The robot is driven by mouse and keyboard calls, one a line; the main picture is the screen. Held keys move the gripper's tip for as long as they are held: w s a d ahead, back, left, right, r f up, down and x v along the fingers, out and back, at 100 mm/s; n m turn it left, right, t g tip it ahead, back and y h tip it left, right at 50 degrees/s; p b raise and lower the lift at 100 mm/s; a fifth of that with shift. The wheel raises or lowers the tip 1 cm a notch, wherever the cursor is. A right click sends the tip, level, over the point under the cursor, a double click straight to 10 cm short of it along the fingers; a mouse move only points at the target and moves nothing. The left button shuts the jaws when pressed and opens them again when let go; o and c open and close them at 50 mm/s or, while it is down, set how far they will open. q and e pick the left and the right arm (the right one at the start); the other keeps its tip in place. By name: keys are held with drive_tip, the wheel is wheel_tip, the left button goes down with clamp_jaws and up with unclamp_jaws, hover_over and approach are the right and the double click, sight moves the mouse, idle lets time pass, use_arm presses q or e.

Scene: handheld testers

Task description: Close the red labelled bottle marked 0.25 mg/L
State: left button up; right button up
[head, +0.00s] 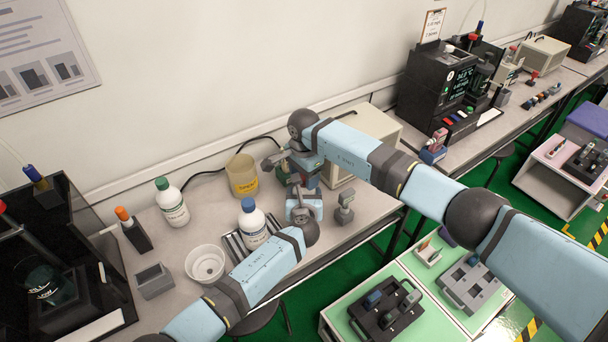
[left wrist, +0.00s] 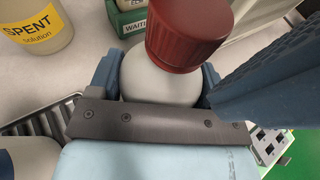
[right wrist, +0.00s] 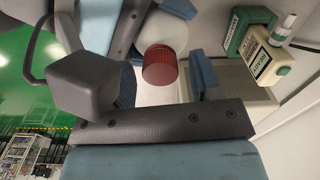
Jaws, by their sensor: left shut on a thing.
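A white bottle (left wrist: 160,82) with a ribbed red cap (left wrist: 185,38) is held in my left gripper (left wrist: 158,88), whose fingers are on both sides of its body. The cap sits over the bottle's top; whether it is fully seated cannot be told. The bottle's label is out of sight. In the right wrist view, my right gripper (right wrist: 165,85) is open, with the red cap (right wrist: 163,66) between its fingers and gaps on both sides. In the head view, my left gripper (head: 302,204) and right gripper (head: 284,165) meet above the bench, largely hiding the bottle.
A "SPENT solution" beaker (head: 242,176), a green-capped bottle (head: 172,205), a blue-capped bottle (head: 253,223) on a striped rack and a white bowl (head: 205,263) stand left of the grippers. A beige box (head: 365,135) stands behind.

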drive_tip(key=shift+r, duration=2.25)
drive_tip(key=shift+c, duration=0.3)
wheel_tip(320, 180, up, 4)
drive_tip(key=n, duration=0.3)
drive_tip(key=shift+f, duration=0.2)
drive_tip(key=shift+f, duration=0.15)
drive_tip(key=shift+f, duration=3.9)
